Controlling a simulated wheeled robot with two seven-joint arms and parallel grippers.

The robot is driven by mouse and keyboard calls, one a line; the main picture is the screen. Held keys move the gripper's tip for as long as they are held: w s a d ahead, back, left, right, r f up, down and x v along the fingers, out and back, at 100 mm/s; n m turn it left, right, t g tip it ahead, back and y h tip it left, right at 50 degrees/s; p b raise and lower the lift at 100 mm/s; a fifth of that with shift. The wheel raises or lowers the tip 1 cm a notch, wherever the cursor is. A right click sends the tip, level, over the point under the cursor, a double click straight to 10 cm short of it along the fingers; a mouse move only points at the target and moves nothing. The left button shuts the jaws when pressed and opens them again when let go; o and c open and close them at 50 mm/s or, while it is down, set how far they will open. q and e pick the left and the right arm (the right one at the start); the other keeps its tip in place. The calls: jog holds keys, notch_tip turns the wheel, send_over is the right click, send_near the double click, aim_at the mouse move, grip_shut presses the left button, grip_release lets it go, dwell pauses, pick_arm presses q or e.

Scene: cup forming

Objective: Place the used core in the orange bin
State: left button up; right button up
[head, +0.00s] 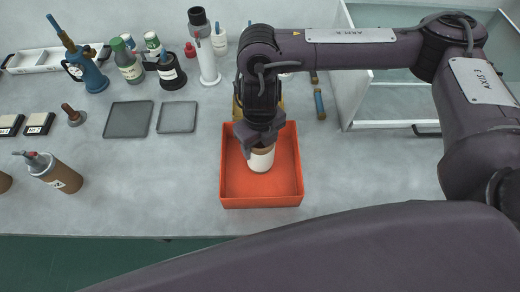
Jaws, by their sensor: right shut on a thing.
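The orange bin (232,182) sits open on the grey bench, near its front edge. My right gripper (260,146) points down over the bin and is shut on the used core (262,161). I cannot tell whether the core touches the bin floor. My left gripper is not in view.
Several bottles and cans (128,64) stand at the back left. Two flat grey trays (128,119) lie left of the bin, and a brown canister (56,173) stands at the far left. A glass-walled case (385,105) stands at the right.

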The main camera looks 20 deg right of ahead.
jog(key=shift+f, duration=2.05)
jog(key=shift+f+b, duration=0.15)
jog(key=shift+b, duration=0.25)
jog(key=o, duration=1)
jog(key=shift+o, duration=0.2)
notch_tip(320, 180, up, 12)
jog(key=shift+r, duration=0.2)
